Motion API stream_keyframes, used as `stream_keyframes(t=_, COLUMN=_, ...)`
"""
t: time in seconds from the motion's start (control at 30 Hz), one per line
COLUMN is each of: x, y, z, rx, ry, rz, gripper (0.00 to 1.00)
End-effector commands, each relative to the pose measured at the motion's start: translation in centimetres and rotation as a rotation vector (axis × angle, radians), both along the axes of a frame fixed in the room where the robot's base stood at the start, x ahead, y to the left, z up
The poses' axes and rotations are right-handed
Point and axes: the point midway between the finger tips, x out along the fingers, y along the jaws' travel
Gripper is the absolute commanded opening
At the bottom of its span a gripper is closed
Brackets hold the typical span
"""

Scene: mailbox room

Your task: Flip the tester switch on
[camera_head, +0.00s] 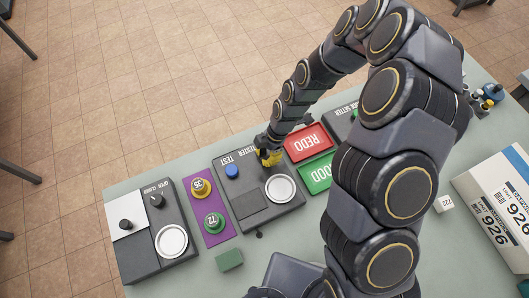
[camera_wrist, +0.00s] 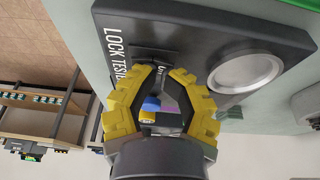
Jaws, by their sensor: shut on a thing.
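The lock tester (camera_head: 258,208) is a dark panel on the table, with a blue button (camera_head: 232,171), a round white dish (camera_head: 280,188) and a square plate. My gripper (camera_head: 270,158) is at its far edge, beside the printed label. In the wrist view the lock tester (camera_wrist: 205,30) fills the top, with the label "LOCK TEST..." readable. My gripper's yellow fingertips (camera_wrist: 163,70) come together at a small dark switch (camera_wrist: 152,56) on the panel and are shut on it. The fingers hide most of the switch, so its position cannot be told.
A purple mat (camera_head: 213,233) with yellow and green numbered pieces lies left, then another dark panel (camera_head: 150,262). A green block (camera_head: 229,260) lies in front. A white box (camera_head: 500,205) stands right.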

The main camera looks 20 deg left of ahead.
Motion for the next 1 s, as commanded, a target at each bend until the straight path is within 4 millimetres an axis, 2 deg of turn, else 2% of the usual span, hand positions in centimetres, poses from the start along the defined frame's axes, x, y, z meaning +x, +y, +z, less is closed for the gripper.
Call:
stream_keyframes(t=0.03, x=-1.1, y=-0.6, z=-0.6, rx=-0.021, ry=0.033, rz=0.013, gripper=0.00)
stream_keyframes(t=0.37, x=-1.2, y=-0.6, z=-0.7, rx=-0.024, ry=0.037, rz=0.014, gripper=0.00)
stream_keyframes(t=1.0, x=0.6, y=1.1, z=-0.4, rx=-0.004, ry=0.009, rz=0.005, gripper=0.00)
